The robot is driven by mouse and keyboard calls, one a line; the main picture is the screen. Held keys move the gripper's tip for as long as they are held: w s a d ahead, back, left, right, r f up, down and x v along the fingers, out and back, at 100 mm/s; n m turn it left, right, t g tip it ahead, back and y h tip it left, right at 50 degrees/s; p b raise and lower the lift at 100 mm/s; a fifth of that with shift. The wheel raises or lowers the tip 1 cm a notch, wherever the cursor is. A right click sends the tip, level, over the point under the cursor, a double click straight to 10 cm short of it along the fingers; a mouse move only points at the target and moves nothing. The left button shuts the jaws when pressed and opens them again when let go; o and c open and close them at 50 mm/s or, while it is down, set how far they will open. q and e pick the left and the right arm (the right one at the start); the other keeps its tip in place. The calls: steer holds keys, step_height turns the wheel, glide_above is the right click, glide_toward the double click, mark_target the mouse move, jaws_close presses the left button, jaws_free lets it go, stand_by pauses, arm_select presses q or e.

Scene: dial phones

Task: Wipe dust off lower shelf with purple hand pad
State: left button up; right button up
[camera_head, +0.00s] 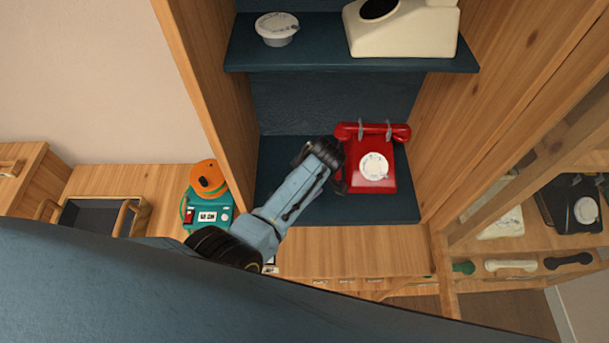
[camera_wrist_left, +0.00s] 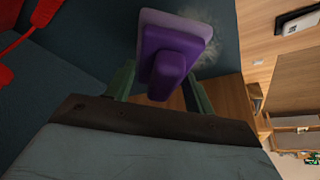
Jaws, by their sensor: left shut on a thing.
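The lower shelf (camera_head: 385,211) is a dark blue board in a wooden cabinet. My left gripper (camera_head: 326,156) reaches over its left part, beside the red phone. In the left wrist view, its fingers are closed on the purple hand pad (camera_wrist_left: 165,62), with a darker grip and a paler base. A pale grey dust patch (camera_wrist_left: 207,42) shows beside the pad on the blue shelf surface. The pad is hidden behind the gripper in the head view. I cannot tell whether it presses on the shelf. My right gripper is not in view.
The red dial phone (camera_head: 372,168) stands on the shelf just right of my gripper. Wooden side walls bound the shelf. A teal device with an orange reel (camera_head: 207,187) stands outside left.

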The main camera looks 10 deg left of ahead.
arm_select(q)
steer(key=shift+s+a+r+p, duration=0.1)
steer(key=shift+s+a+p, duration=0.1)
steer(key=shift+a+p, duration=0.4)
steer(key=shift+s+a+r+p, duration=0.1)
steer(key=shift+s+a+p, duration=0.15)
steer(key=shift+a, duration=0.55)
steer(key=shift+s+a, duration=0.2)
steer(key=shift+a, duration=0.7)
steer(key=shift+s+a, duration=0.2)
steer(key=shift+a, duration=0.65)
steer(key=shift+a, duration=0.15)
